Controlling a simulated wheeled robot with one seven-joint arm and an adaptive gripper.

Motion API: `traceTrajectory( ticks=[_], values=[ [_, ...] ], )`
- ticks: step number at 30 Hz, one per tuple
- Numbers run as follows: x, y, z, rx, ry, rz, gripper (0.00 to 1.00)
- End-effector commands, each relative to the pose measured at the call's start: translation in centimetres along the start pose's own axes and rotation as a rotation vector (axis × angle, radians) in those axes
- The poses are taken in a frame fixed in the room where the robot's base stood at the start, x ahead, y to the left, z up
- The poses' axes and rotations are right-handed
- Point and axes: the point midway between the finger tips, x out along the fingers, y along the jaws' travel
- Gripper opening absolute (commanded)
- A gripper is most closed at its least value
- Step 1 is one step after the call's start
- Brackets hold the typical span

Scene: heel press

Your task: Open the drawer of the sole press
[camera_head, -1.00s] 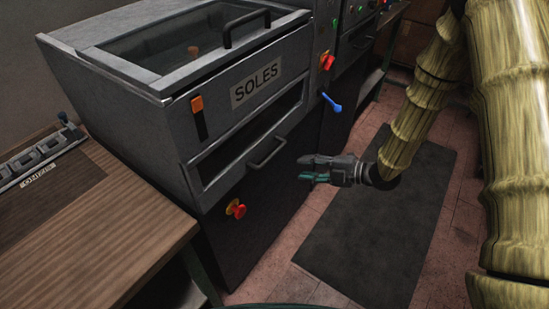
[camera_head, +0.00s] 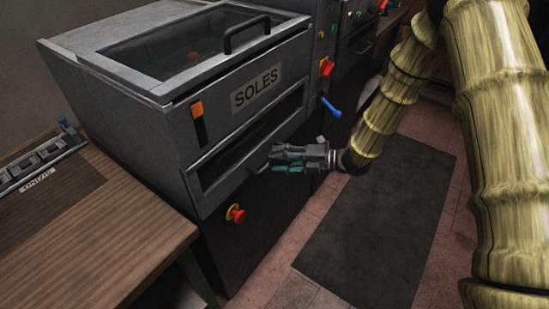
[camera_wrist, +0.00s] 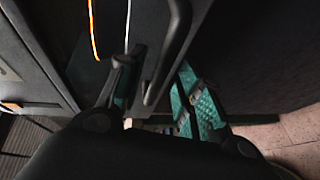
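The sole press (camera_head: 130,105) is a grey cabinet labelled SOLES at the left of the head view. Its drawer front (camera_head: 214,196) is the grey band below a dark slot and looks flush with the cabinet. My gripper (camera_head: 274,159) is at the drawer's bar handle and hides most of it in the head view. In the wrist view the dark drawer handle (camera_wrist: 171,50) runs between the two spread fingers of my gripper (camera_wrist: 157,75). The gripper is open, with one finger on each side of the bar. Contact with the bar cannot be told.
A red knob (camera_head: 236,214) sticks out below the drawer. A blue lever (camera_head: 331,106) is right of the press. A wooden table (camera_head: 100,240) stands at the left. A dark mat (camera_head: 385,220) lies on clear floor in front of the press.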

Motion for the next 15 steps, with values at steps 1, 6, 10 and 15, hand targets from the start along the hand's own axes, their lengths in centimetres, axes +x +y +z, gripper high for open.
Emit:
traceTrajectory(
  ticks=[1,6,10,15],
  values=[
    [0.6,0.0,0.0,0.000,0.001,-0.001,0.35],
    [1.7,0.0,0.0,0.000,0.001,0.000,0.35],
    [2.0,0.0,0.0,0.000,0.000,0.001,0.35],
    [2.0,0.0,0.0,0.000,0.000,0.000,0.35]
  ],
)
